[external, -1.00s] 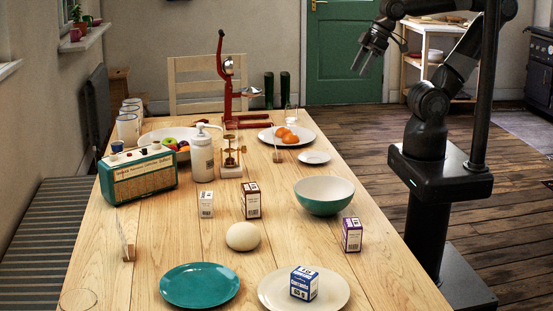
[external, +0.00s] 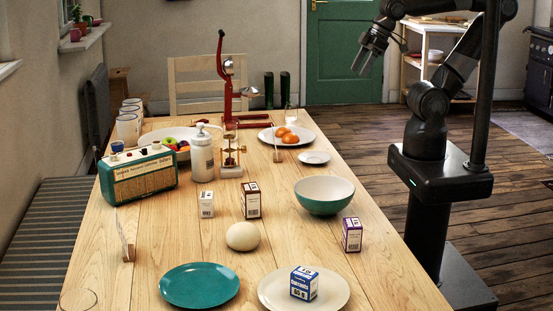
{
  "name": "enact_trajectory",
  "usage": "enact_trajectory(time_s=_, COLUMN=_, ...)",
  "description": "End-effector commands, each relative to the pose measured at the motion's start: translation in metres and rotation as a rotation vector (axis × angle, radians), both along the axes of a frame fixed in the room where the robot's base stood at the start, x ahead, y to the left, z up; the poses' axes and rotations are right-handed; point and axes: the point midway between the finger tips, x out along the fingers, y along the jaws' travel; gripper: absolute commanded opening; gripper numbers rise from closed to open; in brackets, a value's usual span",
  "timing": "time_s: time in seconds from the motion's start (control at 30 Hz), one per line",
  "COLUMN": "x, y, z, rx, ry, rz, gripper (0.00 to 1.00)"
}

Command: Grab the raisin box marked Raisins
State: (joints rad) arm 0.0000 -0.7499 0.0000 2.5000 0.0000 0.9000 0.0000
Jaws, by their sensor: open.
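Several small boxes stand on the wooden table (external: 150,235), and I cannot read "Raisins" on any of them. A brown and white box (external: 251,200) stands near the middle. A small white box (external: 206,204) is left of it. A purple and white box (external: 352,235) stands near the right edge. A blue and white box (external: 304,284), whose label seems to read "Currants", sits on a cream plate (external: 335,291). My gripper (external: 361,67) is open and empty, raised beyond the table's right side, well away from all the boxes.
A teal bowl (external: 323,197), a round dough-like ball (external: 242,237) and a teal plate (external: 199,286) lie among the boxes. A white pump bottle (external: 202,155), a radio (external: 138,175) and a tall red press (external: 226,85) stand farther left and back. The right table edge is mostly clear.

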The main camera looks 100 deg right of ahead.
Motion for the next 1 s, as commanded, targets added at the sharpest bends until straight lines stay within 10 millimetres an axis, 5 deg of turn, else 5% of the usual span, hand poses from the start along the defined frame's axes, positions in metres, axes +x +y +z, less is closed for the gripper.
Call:
enact_trajectory(time_s=0.13, x=0.000, y=0.000, z=0.000, rx=0.000, ry=0.000, rz=0.000, gripper=0.76)
enact_trajectory(time_s=0.37, x=0.000, y=0.000, z=0.000, rx=-0.002, ry=0.001, rz=0.004, gripper=0.76)
enact_trajectory(time_s=0.57, x=0.021, y=0.013, z=0.003, rx=-0.069, ry=0.033, rz=0.161, gripper=0.76)
enact_trajectory(time_s=1.0, x=0.116, y=0.111, z=-0.012, rx=-0.384, ry=0.142, rz=1.017, gripper=0.76)
